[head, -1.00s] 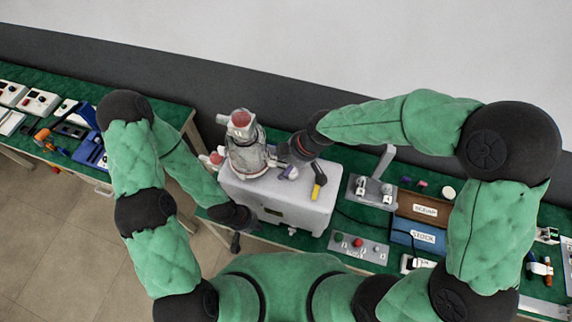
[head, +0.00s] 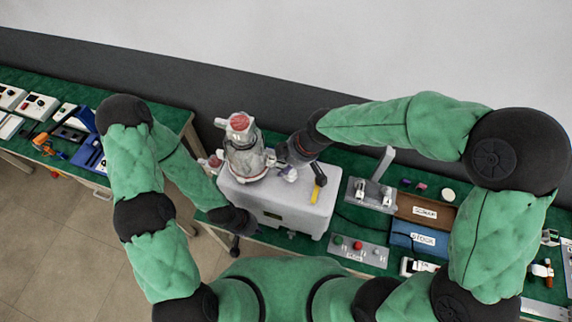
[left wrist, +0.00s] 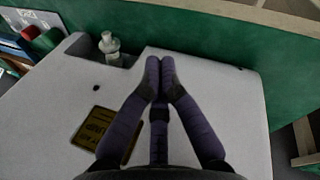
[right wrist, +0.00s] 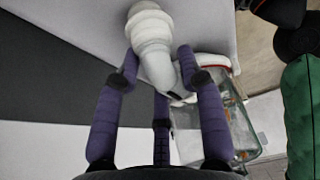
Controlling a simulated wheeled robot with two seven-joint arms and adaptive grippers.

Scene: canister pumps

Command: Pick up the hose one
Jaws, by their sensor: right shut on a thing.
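A white ribbed elbow hose fitting (right wrist: 152,40) sits between the fingers of my right gripper (right wrist: 158,65) in the right wrist view. The right gripper is shut on it. In the head view the fitting (head: 289,173) is beside the clear canister (head: 246,160), which has a grey and red top. The canister stands on a white pump housing (head: 285,204). My left gripper (head: 240,243) is low at the housing's front left. In the left wrist view its fingertips (left wrist: 160,68) meet with nothing between them. The right fingertips are partly hidden in the head view.
A yellow and black tool-like piece (head: 318,184) lies on the housing's right side. To the right are a grey fixture (head: 370,192), a button panel (head: 357,249), a brown SCRAP bin (head: 424,211) and a blue STOCK bin (head: 420,240). Another green bench (head: 60,90) holds devices at left.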

